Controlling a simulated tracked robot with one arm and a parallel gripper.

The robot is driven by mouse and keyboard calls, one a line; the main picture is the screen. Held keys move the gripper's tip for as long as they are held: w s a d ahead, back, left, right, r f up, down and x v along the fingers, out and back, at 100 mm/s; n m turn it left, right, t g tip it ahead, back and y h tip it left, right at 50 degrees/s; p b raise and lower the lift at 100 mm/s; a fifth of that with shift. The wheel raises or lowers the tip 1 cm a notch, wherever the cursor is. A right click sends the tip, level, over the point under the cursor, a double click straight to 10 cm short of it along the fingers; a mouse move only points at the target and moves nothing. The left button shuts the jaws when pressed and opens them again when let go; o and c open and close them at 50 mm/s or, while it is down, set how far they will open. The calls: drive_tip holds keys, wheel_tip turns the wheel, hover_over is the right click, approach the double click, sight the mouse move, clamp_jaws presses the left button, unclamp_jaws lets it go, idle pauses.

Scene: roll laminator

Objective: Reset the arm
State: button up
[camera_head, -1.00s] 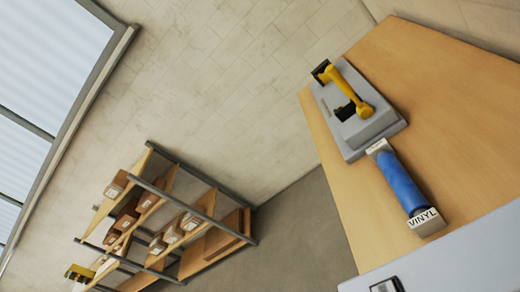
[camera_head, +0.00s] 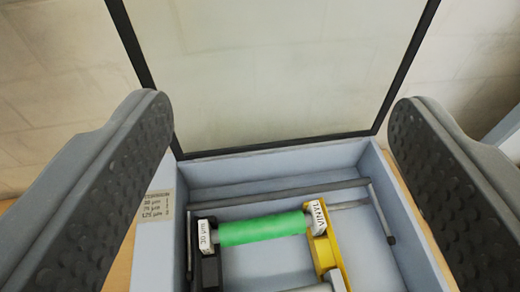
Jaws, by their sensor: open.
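My gripper (camera_head: 281,118) is open, with one dark, studded finger pad at each side of the view and nothing between them. Beyond and below the fingers is the grey laminator (camera_head: 262,170). Its framed, see-through lid (camera_head: 275,60) stands raised. Inside lies a green roll (camera_head: 262,228) with white end caps; the right cap reads VINYL. The roll sits between a black holder (camera_head: 208,268) on the left and a yellow holder (camera_head: 328,250) on the right. The fingers are apart from the roll. The laminator's near side is cut off by the picture's lower edge.
A thin grey bar (camera_head: 280,190) crosses the laminator's inside behind the roll. A label with thickness figures (camera_head: 157,205) is on the left rim. Strips of wooden tabletop (camera_head: 120,262) show beside it. A pale wall (camera_head: 50,80) stands behind.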

wheel_tip(320, 180, down, 7)
drive_tip(key=b, duration=0.6)
drive_tip(key=shift+r, duration=0.2)
